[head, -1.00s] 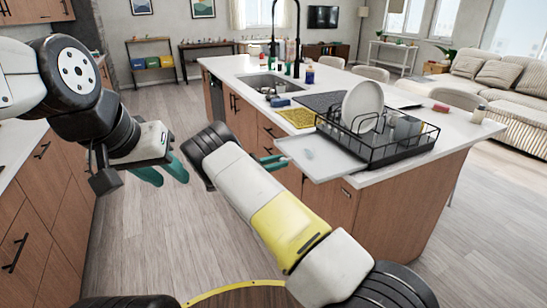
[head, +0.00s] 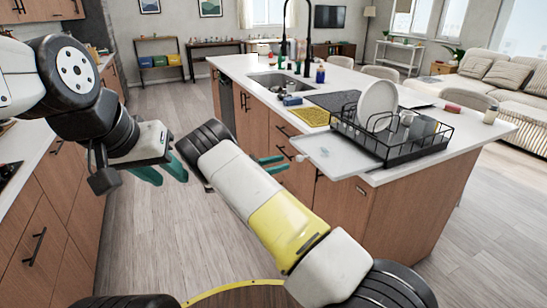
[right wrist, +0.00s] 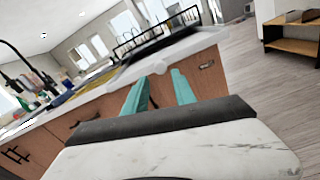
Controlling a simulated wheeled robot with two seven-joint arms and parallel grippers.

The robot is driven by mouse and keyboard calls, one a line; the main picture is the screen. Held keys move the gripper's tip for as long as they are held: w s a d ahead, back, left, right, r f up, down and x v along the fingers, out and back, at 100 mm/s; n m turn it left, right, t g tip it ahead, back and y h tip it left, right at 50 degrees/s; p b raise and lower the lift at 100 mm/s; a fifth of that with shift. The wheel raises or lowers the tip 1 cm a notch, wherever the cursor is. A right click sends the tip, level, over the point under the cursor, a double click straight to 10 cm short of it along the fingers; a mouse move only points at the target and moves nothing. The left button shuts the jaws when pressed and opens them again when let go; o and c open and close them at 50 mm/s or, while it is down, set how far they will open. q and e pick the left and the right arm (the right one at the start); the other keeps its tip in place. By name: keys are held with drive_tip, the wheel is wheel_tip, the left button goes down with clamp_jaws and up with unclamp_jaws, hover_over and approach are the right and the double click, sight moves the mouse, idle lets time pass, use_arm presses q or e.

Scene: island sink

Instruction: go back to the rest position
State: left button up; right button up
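My left gripper (head: 162,172) hangs at the left of the head view, over the floor between the left counter and the island. Its two teal fingers are apart with nothing between them. My right arm reaches up from the bottom right of the head view. My right gripper (head: 273,163) shows partly behind that arm, in front of the island's cabinets. In the right wrist view, its teal fingers (right wrist: 160,92) are apart and empty, pointing toward the island. No object is held by either gripper.
The island (head: 405,215) stands close on the right, with a sink (head: 282,82). A black dish rack (head: 405,150) with a white plate (head: 377,104) sits near its end, beside a grey tray (head: 335,157) at the edge. The left cabinets (head: 45,225) are close. The floor (head: 160,225) between is clear.

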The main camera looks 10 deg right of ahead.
drive_tip(key=shift+s+a, duration=0.15)
drive_tip(key=shift+a, duration=0.2)
drive_tip(key=s+d+r+m+g+y, duration=0.3)
drive_tip(key=s+d+r+m+y, duration=0.2)
drive_tip(key=s+r, duration=0.15)
drive_tip(key=s+d+r+m+g+y, duration=0.3)
drive_tip(key=s+d+r+m+y, duration=0.15)
drive_tip(key=s, duration=0.35)
drive_tip(key=s+a+r+m+t+y, duration=0.3)
drive_tip(key=s+r+m+y, duration=0.1)
drive_tip(key=s, duration=0.8)
drive_tip(key=s+a+r+m+t+y, duration=0.3)
drive_tip(key=s+r+m+y, duration=0.2)
drive_tip(key=s+r, duration=0.4)
drive_tip(key=s, duration=0.3)
drive_tip(key=shift+a+y, duration=0.35)
drive_tip(key=shift+a, duration=0.05)
